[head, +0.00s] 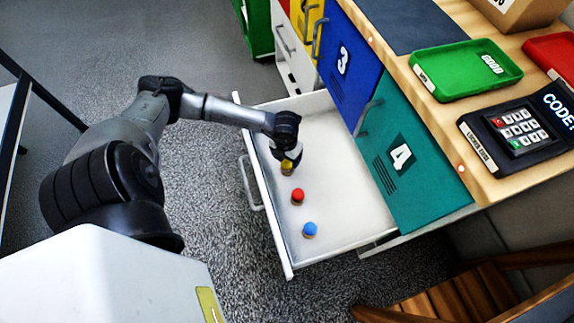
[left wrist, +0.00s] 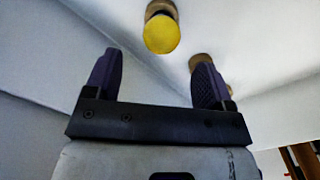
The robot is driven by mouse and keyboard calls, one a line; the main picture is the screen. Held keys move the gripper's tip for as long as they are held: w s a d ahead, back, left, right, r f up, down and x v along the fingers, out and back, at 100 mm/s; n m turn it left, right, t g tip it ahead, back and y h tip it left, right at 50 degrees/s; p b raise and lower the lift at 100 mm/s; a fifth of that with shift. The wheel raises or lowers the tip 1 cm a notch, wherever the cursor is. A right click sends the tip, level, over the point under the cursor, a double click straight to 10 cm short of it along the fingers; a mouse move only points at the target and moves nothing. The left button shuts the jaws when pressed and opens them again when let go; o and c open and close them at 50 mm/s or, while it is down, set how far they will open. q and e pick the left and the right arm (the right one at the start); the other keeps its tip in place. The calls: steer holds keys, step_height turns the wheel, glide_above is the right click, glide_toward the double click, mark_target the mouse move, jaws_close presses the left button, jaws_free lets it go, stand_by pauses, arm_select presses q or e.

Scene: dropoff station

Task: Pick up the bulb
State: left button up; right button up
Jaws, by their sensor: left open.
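Three small round-topped bulbs with brown bases are in the open white drawer (head: 345,195). The yellow bulb (head: 287,168) is farthest back, the red bulb (head: 297,195) is in the middle, and the blue bulb (head: 310,229) is nearest. My left gripper (head: 287,157) is over the drawer, just at the yellow bulb and partly covering it. In the left wrist view, the gripper (left wrist: 157,72) is open, and the yellow bulb (left wrist: 161,33) shows beyond the gap between the fingers. A brown base (left wrist: 200,61) shows partly behind the right finger. My right gripper is not in view.
The drawer's walls surround the bulbs. Cabinet doors, blue 3 (head: 347,60) and teal 4 (head: 410,160), stand to the right. A green tray (head: 466,70) and a keypad (head: 518,130) rest on the wooden counter. A wooden chair (head: 480,295) is at lower right.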

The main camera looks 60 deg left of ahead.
mark_target(287, 162)
arm_select(q)
steer(key=shift+w+f+b, duration=0.1)
steer(key=shift+f+b, duration=2.2)
steer(key=shift+f, duration=0.7)
steer(key=shift+r, duration=0.1)
steer(key=c, duration=0.8)
